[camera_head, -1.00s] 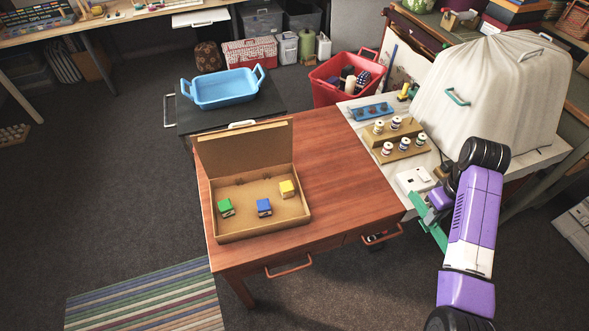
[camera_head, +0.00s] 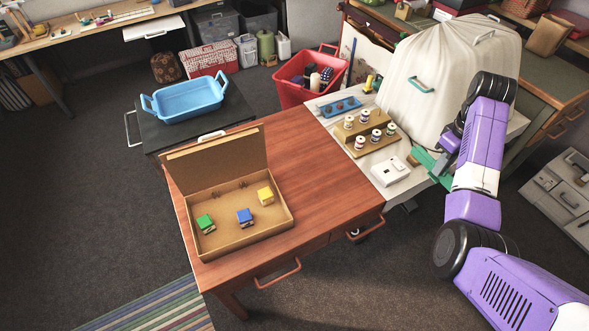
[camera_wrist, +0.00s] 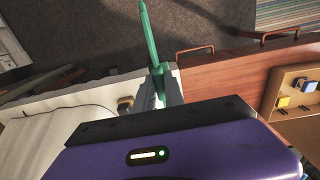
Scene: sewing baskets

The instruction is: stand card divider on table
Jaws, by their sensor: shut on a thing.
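My gripper (camera_wrist: 160,92) is shut on a thin green piece (camera_wrist: 153,45), which I take to be the card divider. In the wrist view it shows nearly edge-on, as a narrow strip pointing away from the fingers. In the head view the green piece (camera_head: 427,160) shows beside my purple arm, near the right edge of the white side table; the arm hides part of it, along with the fingers. The red-brown wooden table (camera_head: 310,205) stands to the left of my gripper, apart from the held piece.
An open cardboard box (camera_head: 240,240) with green, blue and yellow blocks sits on the wooden table's left part. The table's right half is bare. The white side table (camera_head: 405,185) holds spools (camera_head: 376,136), a white device (camera_head: 390,171) and a large cream cover (camera_head: 450,80).

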